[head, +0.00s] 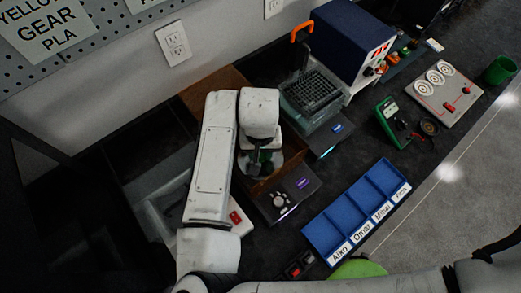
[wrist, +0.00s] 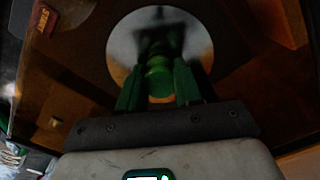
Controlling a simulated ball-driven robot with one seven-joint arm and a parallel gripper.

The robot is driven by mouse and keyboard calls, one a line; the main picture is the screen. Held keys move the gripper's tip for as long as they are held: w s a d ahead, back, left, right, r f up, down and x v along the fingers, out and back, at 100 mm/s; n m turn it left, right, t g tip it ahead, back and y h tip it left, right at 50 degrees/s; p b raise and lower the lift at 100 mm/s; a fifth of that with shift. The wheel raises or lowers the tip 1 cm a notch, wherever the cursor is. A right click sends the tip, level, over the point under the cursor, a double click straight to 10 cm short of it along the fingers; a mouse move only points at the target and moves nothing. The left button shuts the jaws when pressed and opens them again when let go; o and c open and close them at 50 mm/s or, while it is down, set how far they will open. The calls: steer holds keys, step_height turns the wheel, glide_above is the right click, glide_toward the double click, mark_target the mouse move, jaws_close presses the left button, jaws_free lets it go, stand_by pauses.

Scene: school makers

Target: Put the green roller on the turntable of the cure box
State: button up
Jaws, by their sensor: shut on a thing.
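My gripper (wrist: 158,72) is shut on the green roller (wrist: 158,85), which shows between its two green fingers in the wrist view. The round silvery turntable (wrist: 122,40) of the cure box lies beneath the roller, with a dark reflection or shadow on it. I cannot tell whether the roller touches the turntable. In the head view my gripper (head: 262,161) is down inside the brown cure box (head: 225,82), and my arm hides much of the box and the roller. The box's dark control panel (head: 287,200) with a small purple display faces the front.
A printer-like machine (head: 318,97) with a dark grid plate stands right of the cure box, near a blue cabinet (head: 352,38). A blue labelled tray (head: 357,212) lies in front. A green meter (head: 390,122) and a green cup (head: 500,69) are farther right. The wall is behind.

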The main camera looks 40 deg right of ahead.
steer(key=shift+f, duration=0.2)
steer(key=o, duration=1)
step_height(320, 180, up, 12)
steer(key=shift+r+b, duration=0.2)
steer(key=shift+b, duration=0.2)
